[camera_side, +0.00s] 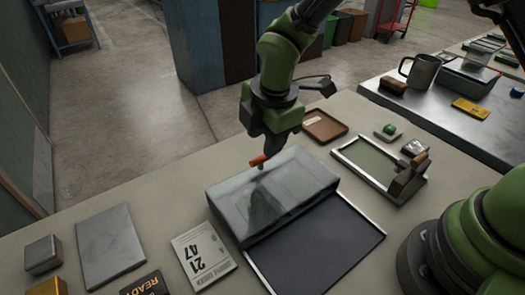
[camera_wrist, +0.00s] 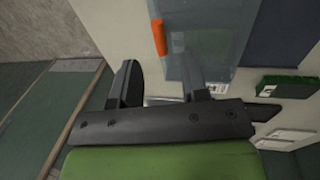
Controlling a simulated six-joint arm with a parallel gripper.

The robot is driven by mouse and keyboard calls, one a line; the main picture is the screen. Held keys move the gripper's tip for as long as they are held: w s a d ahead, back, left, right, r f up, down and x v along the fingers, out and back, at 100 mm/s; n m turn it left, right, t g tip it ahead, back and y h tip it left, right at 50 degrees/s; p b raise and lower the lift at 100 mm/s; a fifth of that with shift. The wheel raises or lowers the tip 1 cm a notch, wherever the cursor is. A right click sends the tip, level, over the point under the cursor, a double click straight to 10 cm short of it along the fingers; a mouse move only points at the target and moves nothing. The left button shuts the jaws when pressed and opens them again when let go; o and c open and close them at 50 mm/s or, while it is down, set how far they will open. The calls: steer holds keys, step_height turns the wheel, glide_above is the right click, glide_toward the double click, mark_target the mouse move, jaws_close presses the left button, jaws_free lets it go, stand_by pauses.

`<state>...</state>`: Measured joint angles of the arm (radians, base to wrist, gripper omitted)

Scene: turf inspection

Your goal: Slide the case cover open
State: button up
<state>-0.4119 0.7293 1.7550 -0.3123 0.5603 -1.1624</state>
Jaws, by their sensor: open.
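The case stands on the bench in the side view, with a translucent grey cover (camera_side: 290,185) over its back-left part. Its dark flat base (camera_side: 325,245) lies exposed at the front right, inside a light metal rim. An orange tab (camera_side: 259,160) stands at the cover's far edge. My gripper (camera_side: 268,148) is right above this tab, pointing down. In the wrist view the tab (camera_wrist: 158,38) and cover (camera_wrist: 205,40) lie beyond the open fingers of my gripper (camera_wrist: 160,75). The tab lines up with the gap between them; I cannot tell whether they touch it.
A brown tray (camera_side: 325,126) and a metal-rimmed green tray (camera_side: 365,160) lie behind and right of the case. A printed card (camera_side: 203,257) and a grey plate (camera_side: 110,245) lie to the left. A mug (camera_side: 425,72) stands on the farther table.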

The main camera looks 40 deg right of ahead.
mark_target(275, 185)
steer(key=f, duration=0.2)
steer(key=w+f, duration=0.1)
steer(key=f, duration=0.2)
steer(key=shift+r, duration=0.1)
steer(key=shift+c, duration=0.2)
jaws_close()
